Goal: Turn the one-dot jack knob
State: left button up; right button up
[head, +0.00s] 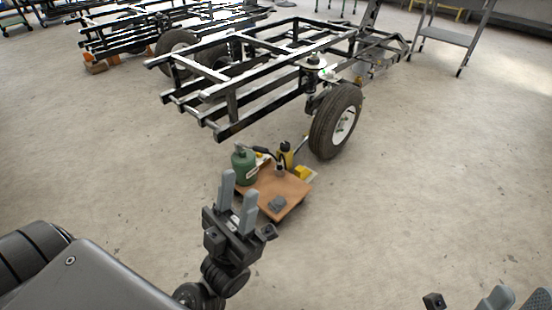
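The one-dot jack knob cannot be made out at this size. A brown board (290,195) on the floor carries a green canister-like object (244,168), a yellow-and-black tool (286,155) and a small grey block (277,203). Any of these may belong to the jack; I cannot tell. My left gripper (239,183) is open and empty, fingers pointing up in the picture. It overlaps the board's left edge in view, nearer the camera. My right gripper (518,297) is partly cut off at the bottom right, its fingers apart with nothing seen between them.
A black trailer frame (225,132) with a wheel (336,121) and a spring mount (313,62) stands behind the board. A yellow object (303,173) lies by the board's far edge. A second frame and a grey cart (447,36) stand farther back. The floor at right is clear.

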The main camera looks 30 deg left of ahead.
aim_at(285, 146)
jog(key=z, duration=0.65)
jog(key=i, duration=1.15)
jog(key=u, duration=0.7)
jog(key=i, duration=0.65)
jog(key=u, duration=0.8)
jog(key=i, duration=0.55)
